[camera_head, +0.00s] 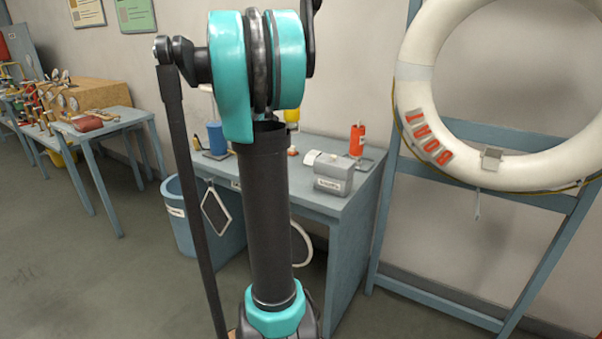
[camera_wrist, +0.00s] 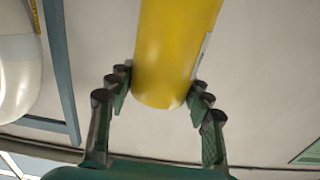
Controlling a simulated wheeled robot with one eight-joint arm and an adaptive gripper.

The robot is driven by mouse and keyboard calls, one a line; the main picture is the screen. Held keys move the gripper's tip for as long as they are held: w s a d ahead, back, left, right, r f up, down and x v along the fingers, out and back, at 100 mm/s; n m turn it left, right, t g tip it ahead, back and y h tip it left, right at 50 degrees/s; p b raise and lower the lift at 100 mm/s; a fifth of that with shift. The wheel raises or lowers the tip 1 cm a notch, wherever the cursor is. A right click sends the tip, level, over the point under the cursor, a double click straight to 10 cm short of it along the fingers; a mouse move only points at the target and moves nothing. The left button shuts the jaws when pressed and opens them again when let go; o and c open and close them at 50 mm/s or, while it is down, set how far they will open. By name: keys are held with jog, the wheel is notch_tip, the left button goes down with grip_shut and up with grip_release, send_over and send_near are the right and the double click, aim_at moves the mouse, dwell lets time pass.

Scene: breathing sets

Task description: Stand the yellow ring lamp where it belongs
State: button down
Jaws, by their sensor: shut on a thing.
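In the wrist view, my gripper (camera_wrist: 161,88) is shut on a smooth yellow cylindrical body, the yellow ring lamp (camera_wrist: 178,45). One finger lies on each side of its rounded end, and the rest runs out of the top of the picture. A pale strip shows on its right edge. In the head view, my own arm hides the gripper. A small yellow piece (camera_head: 292,115) shows just right of my arm, above the workbench; I cannot tell if it is the held lamp. The lamp's ring is not clearly visible.
The blue-grey workbench (camera_head: 335,205) holds a blue cylinder (camera_head: 217,138), a red-orange canister (camera_head: 357,140) and a labelled grey box (camera_head: 333,174). A blue bin (camera_head: 180,215) stands left of it. A white lifebuoy (camera_head: 415,90) hangs on a frame at right. Open floor lies left.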

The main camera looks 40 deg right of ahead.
notch_tip(320, 180, down, 20)
jog(key=shift+d, duration=0.4)
dwell(0.4)
jog(key=c, duration=0.7)
grip_release()
